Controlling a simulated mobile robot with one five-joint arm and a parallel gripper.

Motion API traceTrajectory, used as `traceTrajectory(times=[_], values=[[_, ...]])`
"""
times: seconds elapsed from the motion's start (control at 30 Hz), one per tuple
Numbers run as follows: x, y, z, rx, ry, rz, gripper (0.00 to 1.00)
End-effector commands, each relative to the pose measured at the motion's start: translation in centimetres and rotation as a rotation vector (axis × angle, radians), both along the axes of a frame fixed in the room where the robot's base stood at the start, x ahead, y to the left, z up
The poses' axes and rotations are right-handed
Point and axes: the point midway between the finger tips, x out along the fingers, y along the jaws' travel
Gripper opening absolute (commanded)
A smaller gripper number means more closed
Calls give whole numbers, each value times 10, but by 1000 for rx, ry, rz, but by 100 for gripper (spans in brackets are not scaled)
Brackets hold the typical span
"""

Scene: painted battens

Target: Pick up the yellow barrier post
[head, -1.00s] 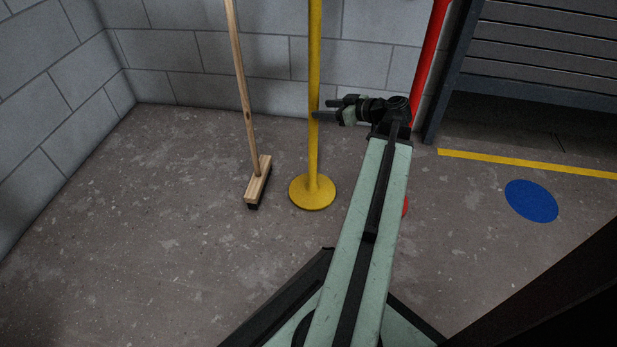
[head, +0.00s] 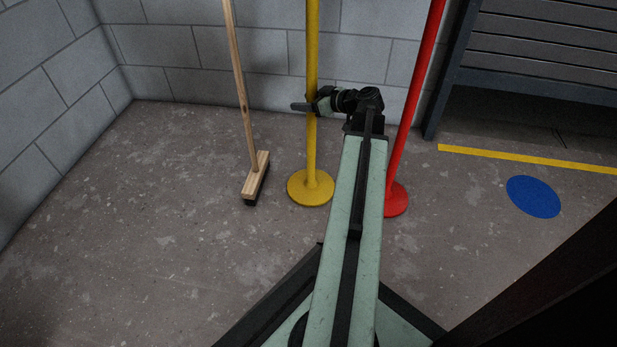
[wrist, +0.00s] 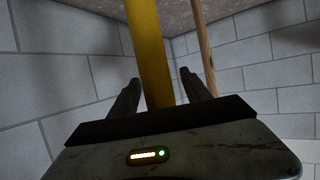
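The yellow barrier post (head: 312,150) stands upright on its round yellow base on the floor, left of my arm in the head view. My gripper (head: 304,104) is at the post's shaft, well above the base. In the wrist view the yellow shaft (wrist: 150,50) runs between the two dark fingers of my gripper (wrist: 158,88). The fingers are spread, one on each side of the shaft, and do not appear closed on it. The lower shaft is hidden behind the gripper body in the wrist view.
A wooden broom (head: 257,178) stands left of the post; its handle (wrist: 203,45) shows in the wrist view. A red post (head: 397,170) stands just right of my arm. Block walls are behind and left, with a grey slatted unit (head: 540,60) at right. Floor at front left is clear.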

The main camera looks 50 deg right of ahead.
Motion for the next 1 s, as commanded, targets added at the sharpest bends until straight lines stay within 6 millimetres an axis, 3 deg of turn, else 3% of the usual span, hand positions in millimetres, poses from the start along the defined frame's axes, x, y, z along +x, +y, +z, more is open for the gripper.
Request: traceTrajectory(times=[0.03,0.2,1.0], values=[[0,0,0,0,0,0,45],[0,0,0,0,0,0,0],[-1,-1,0,1,0,0,0]])
